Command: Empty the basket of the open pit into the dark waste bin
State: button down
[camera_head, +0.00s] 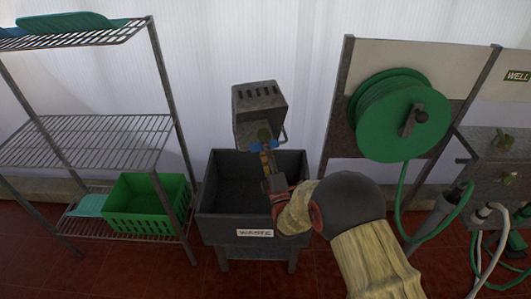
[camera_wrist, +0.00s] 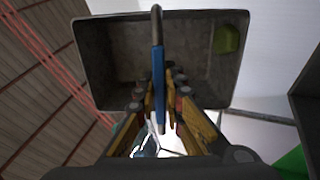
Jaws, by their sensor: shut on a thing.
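The basket (camera_head: 260,105) is a grey metal box with slots, held above the dark bin. In the wrist view I look into the open basket (camera_wrist: 125,50), whose mouth faces my wrist; it looks tipped on its side. A yellow-green lump (camera_wrist: 227,40) shows inside it at the right. My gripper (camera_head: 265,147) is shut on the blue grip of the basket's handle (camera_wrist: 158,75). The dark waste bin (camera_head: 215,215), labelled WASTE, stands open below; its visible inside is dark, and my arm hides its right part.
A wire shelf rack (camera_head: 95,140) stands at the left, with a green crate (camera_head: 150,215) low on it. A green hose reel (camera_head: 400,115) hangs on a panel at the right, with its hose and a valve unit beside it. White wall lies behind.

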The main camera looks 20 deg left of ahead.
jog(key=shift+w+f+t+b, duration=0.1)
jog(key=shift+f+t+b, duration=0.3)
jog(key=shift+b, duration=1.15)
jog(key=shift+w+a+f+t+y+b, duration=0.15)
jog(key=shift+f+t+y+b, duration=0.15)
jog(key=shift+f+t+y, duration=0.25)
jog(key=shift+r, duration=0.1)
jog(key=shift+r, duration=0.95)
jog(key=shift+f, duration=1.05)
